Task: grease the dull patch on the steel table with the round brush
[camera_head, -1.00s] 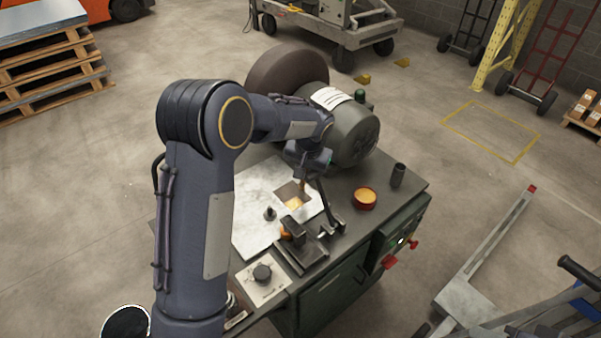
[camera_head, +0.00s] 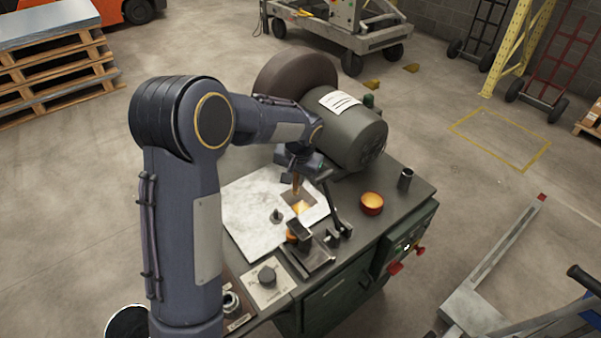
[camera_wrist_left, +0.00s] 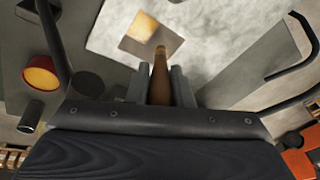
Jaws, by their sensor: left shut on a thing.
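My left gripper (camera_head: 299,175) is over the steel table (camera_head: 251,228), shut on the brown handle of the round brush (camera_head: 297,187). In the left wrist view the brush handle (camera_wrist_left: 159,75) stands between the two fingers (camera_wrist_left: 163,87), its far end over the patch. The dull patch (camera_head: 306,208) is a brownish square with a shiny golden area; it also shows in the left wrist view (camera_wrist_left: 136,40). Whether the brush tip touches it I cannot tell. A round tin with orange contents (camera_head: 371,203) stands right of the plate. My right gripper is not in view.
A large grey motor with a dark wheel (camera_head: 352,128) stands behind the plate. A black clamp-like fixture (camera_head: 308,253) and a small dark knob (camera_head: 277,216) are close by the patch. A dark cup (camera_head: 405,179) stands near the right edge.

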